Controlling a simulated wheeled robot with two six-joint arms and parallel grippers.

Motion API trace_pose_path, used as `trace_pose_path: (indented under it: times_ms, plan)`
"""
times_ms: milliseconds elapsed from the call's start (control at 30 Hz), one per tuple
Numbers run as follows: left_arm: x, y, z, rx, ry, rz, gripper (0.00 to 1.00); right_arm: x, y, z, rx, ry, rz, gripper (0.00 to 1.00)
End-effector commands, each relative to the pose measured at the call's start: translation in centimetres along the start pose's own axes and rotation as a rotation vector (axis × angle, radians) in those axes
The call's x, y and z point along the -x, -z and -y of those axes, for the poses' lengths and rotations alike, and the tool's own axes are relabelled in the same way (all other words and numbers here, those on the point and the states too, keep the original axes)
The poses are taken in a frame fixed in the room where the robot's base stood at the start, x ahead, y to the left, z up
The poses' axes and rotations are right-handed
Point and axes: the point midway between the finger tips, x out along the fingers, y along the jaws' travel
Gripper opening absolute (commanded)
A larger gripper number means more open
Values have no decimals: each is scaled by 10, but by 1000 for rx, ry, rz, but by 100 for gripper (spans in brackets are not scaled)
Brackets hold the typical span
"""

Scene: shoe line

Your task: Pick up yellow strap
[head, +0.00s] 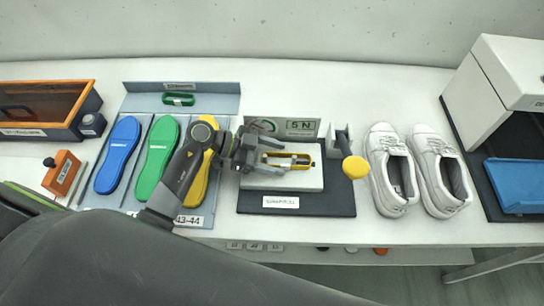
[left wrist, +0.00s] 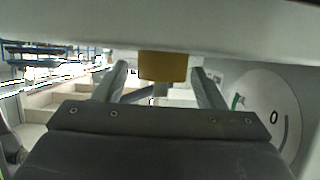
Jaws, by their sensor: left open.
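The yellow strap (head: 302,166) shows as a small yellow piece on the white block (head: 285,181) of the dark test station. Part of it is hidden by my left gripper (head: 286,157), which reaches in from the left over the block. The gripper is open, with its fingers close to the strap. In the left wrist view a yellow piece (left wrist: 162,66) shows between the two spread fingers, just under a pale edge. I cannot tell whether the fingers touch it. My right gripper is not in view.
A grey stand (head: 338,140) with a round yellow knob (head: 355,167) stands just right of the block. White shoes (head: 391,180) are further right. Blue (head: 118,155) and green (head: 157,158) insoles lie left, with a yellow insole (head: 195,190) under my left arm. An orange-rimmed tray (head: 50,84) is far left.

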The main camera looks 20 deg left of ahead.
Motion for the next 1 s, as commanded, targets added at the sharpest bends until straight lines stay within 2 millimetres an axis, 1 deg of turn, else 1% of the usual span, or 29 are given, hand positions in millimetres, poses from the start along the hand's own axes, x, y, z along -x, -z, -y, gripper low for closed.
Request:
trace_pose_path:
  times_ms: [100, 367, 700, 767, 1000]
  plan:
    - [-9, 1, 0, 1, -1, -1, 64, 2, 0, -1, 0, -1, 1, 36]
    - [-11, 0, 0, 0, 0, 1, 64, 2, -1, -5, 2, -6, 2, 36]
    - [-10, 0, 0, 0, 0, 1, 19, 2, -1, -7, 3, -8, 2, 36]
    - [-10, 0, 0, 0, 0, 0, 12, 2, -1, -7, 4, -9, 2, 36]
    - [-10, 1, 0, -1, 0, 0, 12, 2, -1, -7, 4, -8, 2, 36]
